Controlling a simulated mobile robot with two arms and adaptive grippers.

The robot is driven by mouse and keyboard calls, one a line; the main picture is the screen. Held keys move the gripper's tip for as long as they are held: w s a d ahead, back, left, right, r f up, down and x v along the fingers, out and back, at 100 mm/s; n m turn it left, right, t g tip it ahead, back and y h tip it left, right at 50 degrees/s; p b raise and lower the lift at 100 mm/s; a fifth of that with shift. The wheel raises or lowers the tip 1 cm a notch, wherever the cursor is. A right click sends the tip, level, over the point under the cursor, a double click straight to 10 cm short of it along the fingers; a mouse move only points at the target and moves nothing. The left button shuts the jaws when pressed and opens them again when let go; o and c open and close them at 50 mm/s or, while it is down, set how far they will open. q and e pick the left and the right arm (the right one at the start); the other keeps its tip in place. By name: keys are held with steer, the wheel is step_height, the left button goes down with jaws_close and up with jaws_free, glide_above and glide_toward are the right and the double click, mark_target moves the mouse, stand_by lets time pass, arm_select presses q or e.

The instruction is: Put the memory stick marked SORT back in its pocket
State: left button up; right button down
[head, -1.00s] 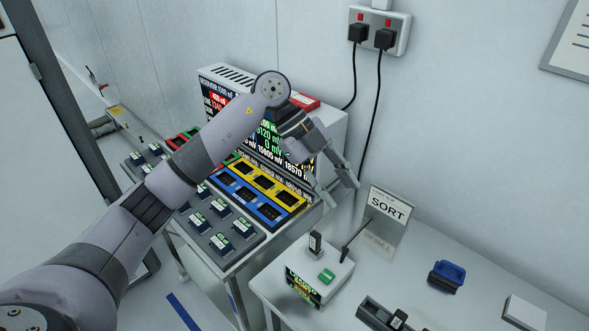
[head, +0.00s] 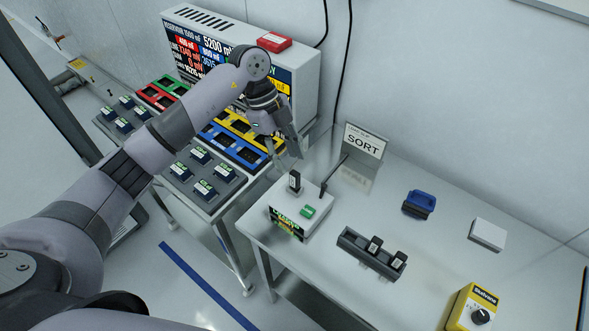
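A small black memory stick (head: 295,182) stands upright in the top of a white box (head: 287,205) with a green button and a lit front display. A SORT sign (head: 364,146) stands behind the box. My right gripper is not in view.
A blue-and-black item (head: 419,204), a white block (head: 487,235) and a yellow box with a knob (head: 473,308) sit on the table (head: 320,280). A thin dark lever (head: 333,176) rises beside the upright stick. The handler (head: 306,95) with coloured trays stands left.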

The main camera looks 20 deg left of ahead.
mark_target(294, 172)
arm_select(q)
steer(key=shift+p+x, duration=0.55)
steer(key=shift+x, duration=2.55)
steer(key=shift+c, duration=0.5)
jaws_close()
